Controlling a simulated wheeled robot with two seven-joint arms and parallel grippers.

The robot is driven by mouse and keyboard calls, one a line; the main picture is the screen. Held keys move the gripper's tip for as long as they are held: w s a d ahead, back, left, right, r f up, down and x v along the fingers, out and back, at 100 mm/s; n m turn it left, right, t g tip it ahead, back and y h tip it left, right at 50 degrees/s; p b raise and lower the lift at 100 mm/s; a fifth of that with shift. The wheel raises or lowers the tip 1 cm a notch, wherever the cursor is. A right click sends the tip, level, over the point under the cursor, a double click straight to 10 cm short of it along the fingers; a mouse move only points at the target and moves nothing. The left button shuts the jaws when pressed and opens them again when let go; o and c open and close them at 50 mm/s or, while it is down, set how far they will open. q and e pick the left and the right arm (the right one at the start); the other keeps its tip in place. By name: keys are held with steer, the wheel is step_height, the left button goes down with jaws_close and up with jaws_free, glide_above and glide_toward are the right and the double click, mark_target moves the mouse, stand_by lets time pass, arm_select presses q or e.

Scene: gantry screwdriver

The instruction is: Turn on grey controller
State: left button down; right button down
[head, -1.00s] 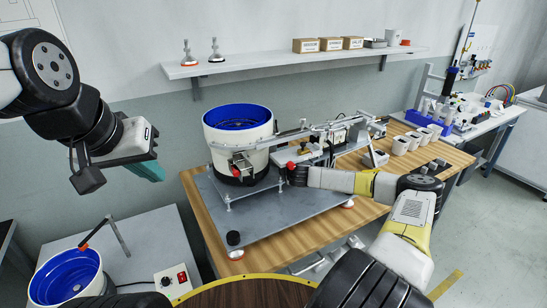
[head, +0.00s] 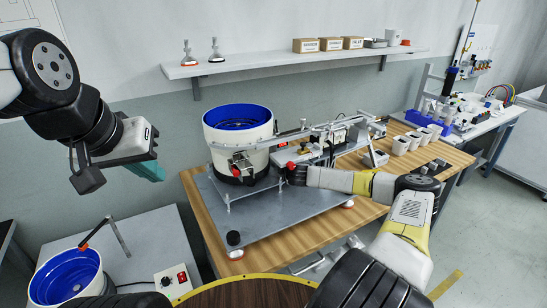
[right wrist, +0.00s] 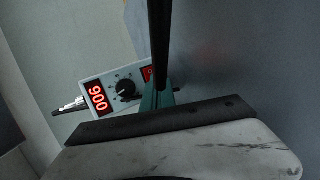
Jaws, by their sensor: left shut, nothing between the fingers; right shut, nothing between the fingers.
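In the right wrist view a light grey controller box (right wrist: 121,87) shows at a tilt, with a black dial, a red display with lit digits and a red switch (right wrist: 148,73) at its right end. My right gripper (right wrist: 158,93) is shut, its teal fingertips close beside the switch end; I cannot tell whether they touch. A dark bar partly covers that end. In the head view my right gripper's wrist (head: 297,174) is beside the bowl feeder (head: 238,140), its fingertips hidden. My left gripper (head: 153,172) is shut and empty, raised at the left.
The feeder stands on a grey plate (head: 270,222) on a wooden table (head: 205,222). At lower left are another blue-lined bowl (head: 66,276) and a control box (head: 172,280) with a red switch. A wall shelf (head: 290,62) runs behind.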

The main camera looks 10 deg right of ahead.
steer(key=shift+s+d, duration=0.3)
steer(key=shift+s, duration=0.3)
steer(key=shift+s+d, duration=0.35)
steer(key=shift+s, duration=0.35)
steer(key=shift+s+d, duration=0.4)
steer(key=shift+s, duration=0.3)
steer(key=shift+s+d, duration=0.35)
steer(key=shift+s, duration=0.5)
steer(key=shift+s, duration=0.1)
